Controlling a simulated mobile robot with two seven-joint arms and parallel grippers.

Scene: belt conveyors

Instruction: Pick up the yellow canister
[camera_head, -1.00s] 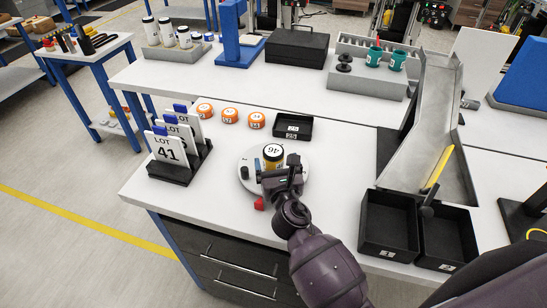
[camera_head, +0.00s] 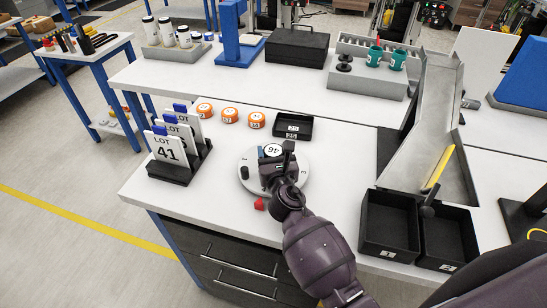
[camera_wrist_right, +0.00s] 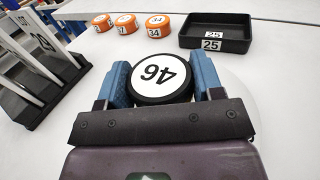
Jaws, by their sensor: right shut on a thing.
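My right gripper (camera_head: 274,165) is shut on the canister. In the right wrist view its blue fingers (camera_wrist_right: 162,80) press on both sides of the lid. I cannot tell whether the canister still touches the turntable. My left gripper is not in view.
Orange-lidded jars (camera_head: 230,116) and a black tray labelled 25 (camera_head: 293,127) stand behind. A LOT 41 card rack (camera_head: 178,168) is at left. Black bins (camera_head: 390,224) and a metal chute (camera_head: 432,110) are at right. A red piece (camera_head: 259,204) lies in front.

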